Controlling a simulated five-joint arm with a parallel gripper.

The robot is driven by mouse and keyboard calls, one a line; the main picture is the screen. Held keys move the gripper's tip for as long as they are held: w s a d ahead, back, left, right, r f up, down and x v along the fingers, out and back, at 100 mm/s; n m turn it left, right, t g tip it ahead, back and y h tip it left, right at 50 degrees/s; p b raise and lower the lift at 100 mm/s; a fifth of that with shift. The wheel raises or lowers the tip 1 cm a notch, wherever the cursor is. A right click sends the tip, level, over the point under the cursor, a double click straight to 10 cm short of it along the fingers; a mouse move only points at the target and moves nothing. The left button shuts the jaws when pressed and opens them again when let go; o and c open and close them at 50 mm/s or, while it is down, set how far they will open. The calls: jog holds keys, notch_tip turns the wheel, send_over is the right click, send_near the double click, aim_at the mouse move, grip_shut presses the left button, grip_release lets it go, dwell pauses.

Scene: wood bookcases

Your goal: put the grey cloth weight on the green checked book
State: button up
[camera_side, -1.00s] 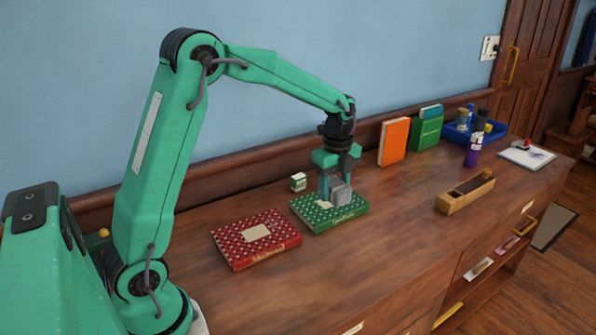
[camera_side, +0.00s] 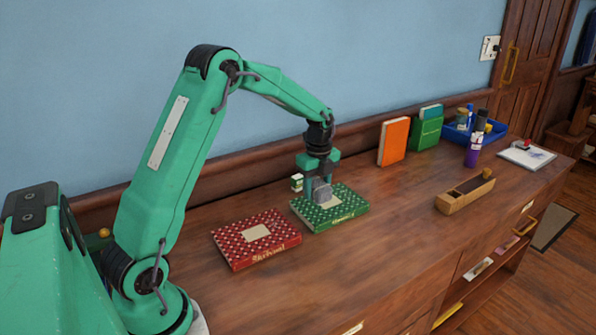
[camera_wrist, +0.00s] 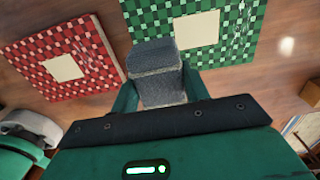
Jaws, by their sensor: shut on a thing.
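The green checked book (camera_side: 345,205) lies flat on the wooden top, with a pale label on its cover. It also shows in the wrist view (camera_wrist: 235,32). My gripper (camera_side: 318,190) is shut on the grey cloth weight (camera_side: 322,192), over the left part of the green book in the side view. In the wrist view the weight (camera_wrist: 157,68) sits between my two fingers and overlaps the book's near left corner. I cannot tell whether the weight touches the cover.
A red checked book (camera_side: 257,238) lies to the left.

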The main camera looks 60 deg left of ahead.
aim_at(314, 209)
jog(key=shift+w+a+f, duration=0.15)
jog(key=shift+a+f, duration=0.1)
jog(key=shift+a, duration=0.25)
jog(key=shift+w+a+f, duration=0.1)
jog(key=shift+a+f, duration=0.15)
jog(key=shift+a, duration=0.25)
jog(key=shift+f, duration=2.05)
jog(key=shift+f, duration=0.1)
jog(key=o, duration=1.4)
jog(key=shift+c, duration=0.2)
notch_tip(314, 209, up, 12)
jog(key=shift+f, duration=0.2)
jog(key=shift+r, duration=0.3)
